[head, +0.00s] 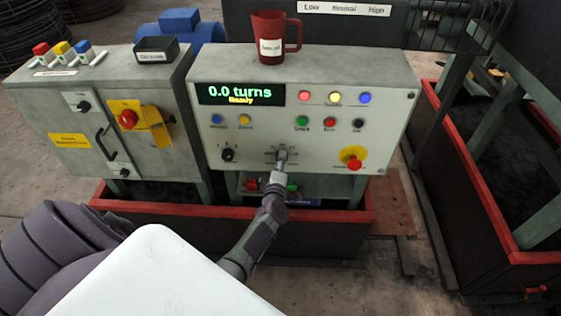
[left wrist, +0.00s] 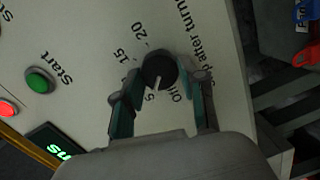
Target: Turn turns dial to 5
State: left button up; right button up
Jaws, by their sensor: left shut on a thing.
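The turns dial (left wrist: 159,70) is a round black knob on the light control panel (head: 355,65). Around it in the left wrist view are Off, 5, 15 and 20 marks; a finger hides part of the scale. The knob's pale pointer points down in that view, near the 5 and Off labels; its exact mark is unclear. My left gripper (head: 281,158) has its fingers (left wrist: 160,92) on both sides of the knob, shut on it. In the head view the gripper hides most of the dial. The green display (head: 240,93) reads "0.0 turns" and "Ready". My right gripper is not in view.
A green Start button (left wrist: 39,80) is near the dial, also in the head view (head: 302,121). A red emergency knob on yellow (head: 353,157) sits to the right. Another black knob (head: 228,155) is to the left. A red mug (head: 273,38) stands on top.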

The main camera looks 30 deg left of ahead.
pick_arm(q)
jog(key=o, duration=1.1)
jog(key=shift+o, duration=0.2)
jog(key=shift+s+d, duration=0.1)
jog(key=v, duration=1.1)
jog(key=shift+s+d, duration=0.2)
jog(key=shift+s, duration=0.15)
